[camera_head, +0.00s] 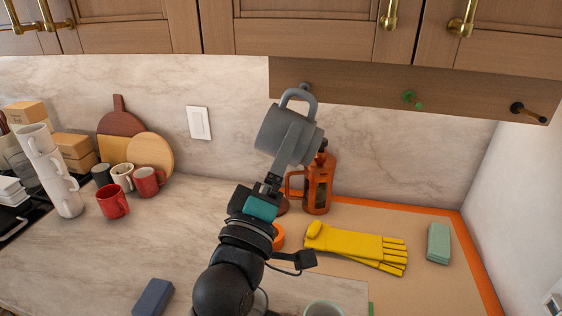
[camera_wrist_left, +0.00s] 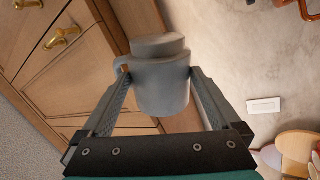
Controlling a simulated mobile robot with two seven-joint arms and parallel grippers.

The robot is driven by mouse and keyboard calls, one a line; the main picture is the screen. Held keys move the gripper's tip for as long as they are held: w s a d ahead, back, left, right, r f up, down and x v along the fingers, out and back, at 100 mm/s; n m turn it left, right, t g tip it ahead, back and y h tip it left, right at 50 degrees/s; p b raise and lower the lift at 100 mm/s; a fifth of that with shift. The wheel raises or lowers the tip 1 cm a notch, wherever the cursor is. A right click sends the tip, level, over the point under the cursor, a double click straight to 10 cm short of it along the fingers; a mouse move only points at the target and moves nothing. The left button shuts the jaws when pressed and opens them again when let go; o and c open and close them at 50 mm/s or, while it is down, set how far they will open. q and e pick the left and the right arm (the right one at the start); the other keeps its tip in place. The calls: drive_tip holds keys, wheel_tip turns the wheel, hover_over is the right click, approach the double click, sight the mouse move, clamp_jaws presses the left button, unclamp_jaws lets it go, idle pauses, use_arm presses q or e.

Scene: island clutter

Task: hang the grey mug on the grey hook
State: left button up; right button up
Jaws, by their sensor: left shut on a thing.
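The grey mug (camera_head: 270,128) is held up in front of the wall, tilted, with its handle loop pointing up. My left gripper (camera_head: 290,140) is shut on the mug's body; in the left wrist view the mug (camera_wrist_left: 162,88) sits between both fingers (camera_wrist_left: 160,100). The grey hook (camera_head: 305,87) sticks out of the wooden rail (camera_head: 345,85) under the cabinets. In the head view the mug's handle overlaps the hook; I cannot tell whether the hook passes through the loop. My right gripper is not in view.
The rail also has a green hook (camera_head: 411,98) and a black hook (camera_head: 524,111) to the right. Below are an orange French press (camera_head: 318,185), yellow gloves (camera_head: 355,243) and a green block (camera_head: 438,243). Red mugs (camera_head: 113,202) and stacked white mugs (camera_head: 55,175) stand left.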

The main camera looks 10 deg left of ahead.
use_arm(q)
drive_tip(key=shift+w, duration=0.8)
drive_tip(key=shift+w+f+b, duration=0.1)
drive_tip(key=shift+w+b, duration=0.8)
drive_tip(key=shift+w, duration=0.85)
drive_tip(key=shift+w+f+p, duration=0.1)
drive_tip(key=shift+w+p, duration=0.2)
drive_tip(key=shift+w, duration=0.25)
drive_tip(key=shift+f, duration=0.1)
drive_tip(key=o, duration=1.1)
drive_tip(key=shift+f, duration=0.1)
drive_tip(key=shift+s, duration=0.1)
